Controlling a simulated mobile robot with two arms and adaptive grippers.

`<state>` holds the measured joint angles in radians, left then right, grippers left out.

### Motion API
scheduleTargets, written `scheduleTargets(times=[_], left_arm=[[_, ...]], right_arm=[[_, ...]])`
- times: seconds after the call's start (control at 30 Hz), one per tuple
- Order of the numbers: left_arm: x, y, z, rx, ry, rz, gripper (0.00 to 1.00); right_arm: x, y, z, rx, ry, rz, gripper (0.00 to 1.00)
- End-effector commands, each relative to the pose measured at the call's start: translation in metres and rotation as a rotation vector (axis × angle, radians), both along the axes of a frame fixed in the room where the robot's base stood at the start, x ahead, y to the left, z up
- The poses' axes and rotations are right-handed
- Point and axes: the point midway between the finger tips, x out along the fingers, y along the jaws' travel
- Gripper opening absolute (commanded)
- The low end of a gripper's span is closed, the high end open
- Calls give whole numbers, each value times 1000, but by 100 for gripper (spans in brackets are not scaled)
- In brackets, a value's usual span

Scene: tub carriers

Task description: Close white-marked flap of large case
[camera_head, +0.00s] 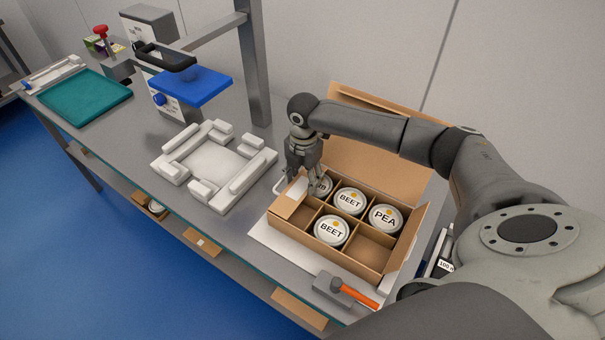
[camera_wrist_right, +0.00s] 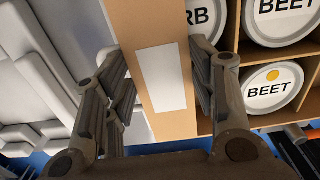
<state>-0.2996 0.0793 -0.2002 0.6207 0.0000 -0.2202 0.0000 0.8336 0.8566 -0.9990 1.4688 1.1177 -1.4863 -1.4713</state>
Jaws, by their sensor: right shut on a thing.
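The large brown cardboard case (camera_head: 318,254) stands open on the bench, with divided compartments holding several white-lidded tubs. Its white-marked flap (camera_head: 287,208) is at the case's left end, standing partly over the leftmost compartments. The flap's white patch shows in the right wrist view (camera_wrist_right: 161,78). My right gripper (camera_head: 303,182) is at this flap, its fingers on either side of the flap and shut on it. The fingers also show in the wrist view (camera_wrist_right: 163,90). A tub beside the flap is partly hidden by the gripper. My left gripper is out of view.
The case's tall back flap (camera_head: 375,160) stands up behind my right arm. A white frame-like fixture (camera_head: 215,165) lies left of the case. A hammer with an orange handle (camera_head: 358,293) lies in front. A blue-topped scale (camera_head: 190,85) and green tray (camera_head: 85,100) stand farther left.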

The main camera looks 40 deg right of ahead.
Motion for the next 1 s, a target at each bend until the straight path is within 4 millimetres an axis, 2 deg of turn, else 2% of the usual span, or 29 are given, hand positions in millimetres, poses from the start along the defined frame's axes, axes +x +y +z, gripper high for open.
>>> scheduleTargets(times=[0.2, 0.23, 0.4, 0.77, 0.87, 1.0], left_arm=[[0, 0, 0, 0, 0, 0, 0], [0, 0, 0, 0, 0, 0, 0], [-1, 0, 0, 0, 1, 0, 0], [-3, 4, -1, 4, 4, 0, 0], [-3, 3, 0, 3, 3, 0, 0], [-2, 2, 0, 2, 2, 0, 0]], right_arm=[[0, 0, 0, 1, -3, -1, 28], [0, 0, 0, 1, -3, -1, 53], [1, 0, 0, 1, -3, -1, 75], [1, 0, 2, 1, -3, 0, 75], [1, 0, 11, 1, -5, -1, 75], [1, -1, 36, 0, -6, 0, 75]])
